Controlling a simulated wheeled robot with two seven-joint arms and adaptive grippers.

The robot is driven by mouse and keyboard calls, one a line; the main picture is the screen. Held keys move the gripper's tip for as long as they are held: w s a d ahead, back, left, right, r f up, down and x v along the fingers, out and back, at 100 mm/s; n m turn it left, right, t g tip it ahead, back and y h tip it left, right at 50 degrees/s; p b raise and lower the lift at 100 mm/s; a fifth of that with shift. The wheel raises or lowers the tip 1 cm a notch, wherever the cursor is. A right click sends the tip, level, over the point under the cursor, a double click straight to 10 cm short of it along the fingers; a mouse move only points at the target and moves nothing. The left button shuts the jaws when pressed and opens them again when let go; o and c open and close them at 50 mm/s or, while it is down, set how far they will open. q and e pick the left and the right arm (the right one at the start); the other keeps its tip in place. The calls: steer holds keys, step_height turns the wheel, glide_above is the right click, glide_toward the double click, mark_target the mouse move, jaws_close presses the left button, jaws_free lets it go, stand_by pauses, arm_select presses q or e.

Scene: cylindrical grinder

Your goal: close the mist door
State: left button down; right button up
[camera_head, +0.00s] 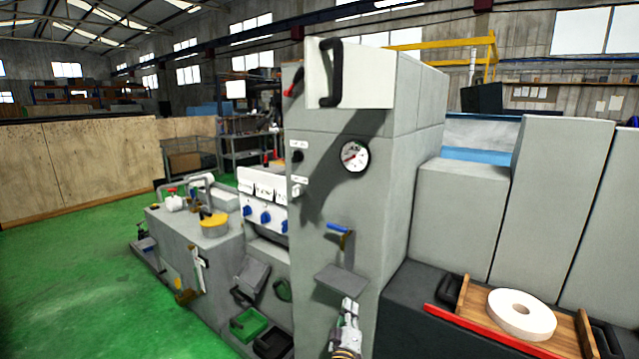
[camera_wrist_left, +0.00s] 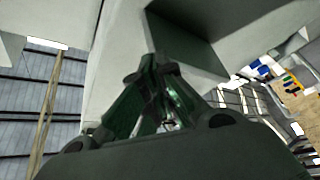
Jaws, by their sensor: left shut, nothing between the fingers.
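The white door panel (camera_head: 365,80) with a black bar handle (camera_head: 330,72) is at the top of the tall grey cabinet (camera_head: 345,215). It looks swung out from the cabinet and casts a long shadow down its face. I take it to be the mist door. My left gripper (camera_head: 347,308) is low in front of the cabinet, just below a small grey ledge (camera_head: 342,279), well below the door and apart from it. In the left wrist view its fingers (camera_wrist_left: 160,68) meet, shut and empty. My right gripper is not in view.
A pressure gauge (camera_head: 354,156) and a blue-handled valve (camera_head: 339,230) sit on the cabinet face. A red lever (camera_head: 294,82) is beside the door. At right, a wooden tray (camera_head: 473,295) holds a white grinding wheel (camera_head: 521,314). Green floor (camera_head: 70,270) is open at left.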

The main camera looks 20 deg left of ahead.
arm_select(q)
steer(key=s+a+r+n+g+y, duration=0.15)
steer(key=r+n+y, duration=0.55)
steer(key=r, duration=0.7)
steer(key=s+r+n+g+y+b, duration=0.15)
steer(key=r+n+y, duration=0.35)
steer(key=r+n, duration=0.65)
steer(key=a+r+n+g+y+p, duration=0.15)
steer(key=r+n+y, duration=0.45)
steer(key=r, duration=1.1)
steer(key=s+d+r+n+g+h+b, duration=0.1)
steer(key=s+d+r+n+g+h, duration=0.1)
steer(key=s+r+n, duration=0.3)
steer(key=s+d+r+n+g+h+b, duration=0.2)
steer(key=s+d+r+n+g+h, duration=0.1)
steer(key=s+r, duration=0.9)
step_height(320, 180, up, 4)
steer(key=d+n, duration=0.1)
steer(key=n, duration=0.1)
steer(key=shift+s+f+n+h, duration=0.15)
steer(key=shift+n+h, duration=0.15)
steer(key=shift+n, duration=0.05)
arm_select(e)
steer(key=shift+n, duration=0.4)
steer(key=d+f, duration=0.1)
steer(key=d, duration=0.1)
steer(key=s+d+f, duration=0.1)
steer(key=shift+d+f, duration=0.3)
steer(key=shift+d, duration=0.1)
